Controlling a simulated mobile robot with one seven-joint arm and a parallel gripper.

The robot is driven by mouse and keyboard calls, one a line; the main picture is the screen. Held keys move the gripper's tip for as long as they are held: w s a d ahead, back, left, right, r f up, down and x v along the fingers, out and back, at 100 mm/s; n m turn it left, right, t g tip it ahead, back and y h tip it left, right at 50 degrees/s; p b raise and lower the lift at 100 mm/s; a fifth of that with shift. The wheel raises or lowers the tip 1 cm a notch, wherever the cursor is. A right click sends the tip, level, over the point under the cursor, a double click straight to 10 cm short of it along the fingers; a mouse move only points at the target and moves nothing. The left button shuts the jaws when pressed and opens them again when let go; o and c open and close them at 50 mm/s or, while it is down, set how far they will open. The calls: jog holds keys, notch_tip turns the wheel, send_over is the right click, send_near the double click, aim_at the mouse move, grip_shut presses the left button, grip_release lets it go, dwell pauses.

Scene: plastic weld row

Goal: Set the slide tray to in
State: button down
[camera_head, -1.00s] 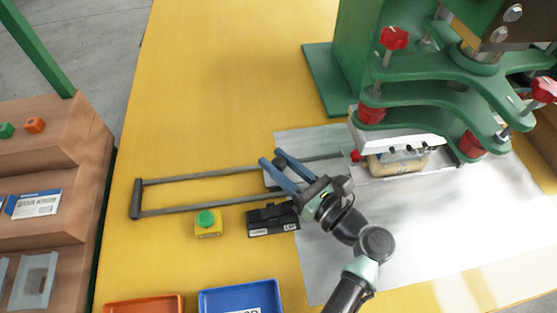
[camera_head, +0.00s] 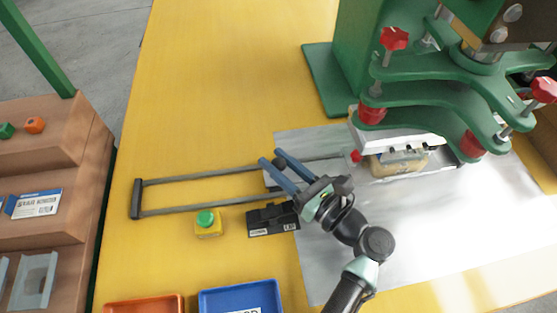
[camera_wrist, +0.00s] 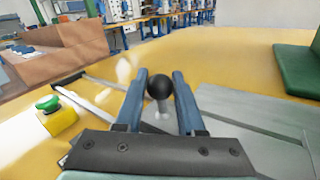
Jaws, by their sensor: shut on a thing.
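The slide tray is a grey plate lying low under the press; its near end shows in the wrist view (camera_wrist: 245,130). A black ball knob (camera_wrist: 159,87) on a pale stem stands up from it. My gripper (camera_wrist: 160,92) has its two blue fingers on either side of this knob and is shut on it. In the head view my gripper (camera_head: 278,160) reaches in from the lower right, left of the press. A beige part (camera_head: 398,163) sits in a holder under the press head, partly hidden by the green plates.
The green press (camera_head: 430,80) with red knobs stands at the right. Dark rails (camera_head: 215,178) run left across the yellow table. A yellow box with a green button (camera_head: 207,222) and a black box (camera_head: 272,219) stand in front of the rails. A blue tray (camera_head: 240,292) lies at the front.

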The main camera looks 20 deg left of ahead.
jog(key=shift+w+d+p, duration=0.2)
jog(key=shift+w+d, duration=0.3)
jog(key=shift+d, duration=0.25)
jog(key=shift+w+d+p, duration=0.25)
jog(key=shift+w+d, duration=0.2)
jog(key=shift+d, duration=0.3)
jog(key=shift+w+d+p, duration=0.2)
jog(key=shift+w+d, duration=0.3)
jog(key=shift+d, duration=0.25)
jog(key=c, duration=0.5)
grip_release()
jog(key=shift+d, duration=0.1)
jog(key=p+v, duration=0.1)
jog(key=v, duration=1.1)
jog(key=shift+s+d, duration=0.2)
jog(key=shift+d, duration=0.15)
